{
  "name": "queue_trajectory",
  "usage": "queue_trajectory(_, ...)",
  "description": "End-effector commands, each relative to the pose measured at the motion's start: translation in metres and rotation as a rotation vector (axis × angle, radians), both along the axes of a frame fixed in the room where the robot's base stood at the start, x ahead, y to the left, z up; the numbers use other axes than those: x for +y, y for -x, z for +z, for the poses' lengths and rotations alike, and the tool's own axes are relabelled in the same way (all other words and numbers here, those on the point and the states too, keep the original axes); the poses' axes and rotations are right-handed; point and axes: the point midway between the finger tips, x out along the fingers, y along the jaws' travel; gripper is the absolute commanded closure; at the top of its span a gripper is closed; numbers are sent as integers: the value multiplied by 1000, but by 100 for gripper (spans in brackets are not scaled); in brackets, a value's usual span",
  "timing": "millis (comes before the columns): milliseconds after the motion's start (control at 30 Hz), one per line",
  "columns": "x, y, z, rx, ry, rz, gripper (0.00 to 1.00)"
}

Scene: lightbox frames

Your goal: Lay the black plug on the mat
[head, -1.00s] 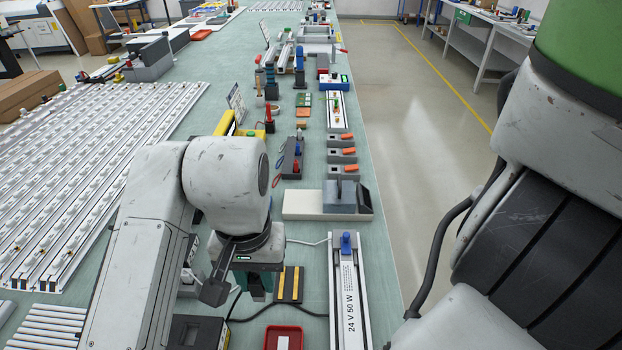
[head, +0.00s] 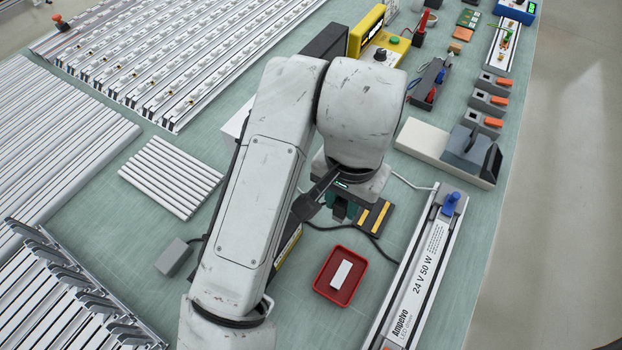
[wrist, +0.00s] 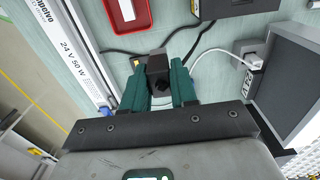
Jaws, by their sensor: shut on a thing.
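My gripper (wrist: 158,82) has green fingers and is shut on the black plug (wrist: 157,66), which shows between the fingertips in the wrist view. Black cable runs close by the plug. In the head view my gripper (head: 341,211) is low over the bench, and my arm and wrist hide the plug. The green mat (head: 320,240) covers the bench top under and around the gripper. I cannot tell whether the plug touches the mat.
A dark pad with yellow stripes (head: 375,217) lies just right of the gripper. A red tray (head: 341,275) with a white piece is nearer. A long LED driver (head: 420,270) lies to the right. Green surface is free left of the tray.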

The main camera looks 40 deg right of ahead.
Motion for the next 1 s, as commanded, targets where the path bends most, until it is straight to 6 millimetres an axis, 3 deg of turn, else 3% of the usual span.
queue_trajectory(200,2,-50,-21,4,1,2,100)
queue_trajectory(433,5,-84,-59,4,-1,1,100)
queue_trajectory(767,6,-105,-85,3,-1,-1,100)
queue_trajectory(1000,6,-104,-112,2,0,0,100)
